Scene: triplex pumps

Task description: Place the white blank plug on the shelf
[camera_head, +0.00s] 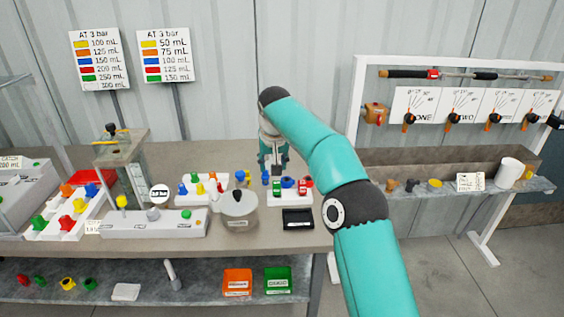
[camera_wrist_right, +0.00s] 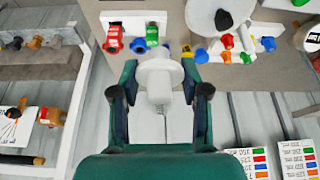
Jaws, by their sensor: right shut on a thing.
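My right gripper (camera_head: 273,158) hangs over the back of the workbench in the head view. In the right wrist view, its two fingers (camera_wrist_right: 160,72) are shut on a white blank plug (camera_wrist_right: 159,90), which has a wide round flange and a narrower stem. The plug is hard to make out in the head view. A grey shelf (camera_head: 455,191) on the white frame at the right holds several small fittings and a white cup-like piece. A lower shelf (camera_head: 205,287) runs under the bench. My left gripper is not in view.
The bench holds white racks of coloured plugs (camera_head: 201,190), a round bowl-like vessel (camera_head: 238,208) and a black tray (camera_head: 298,220). Orange (camera_head: 237,282) and green (camera_head: 278,280) bins stand on the lower shelf. A row of valves (camera_head: 452,121) is above the right shelf.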

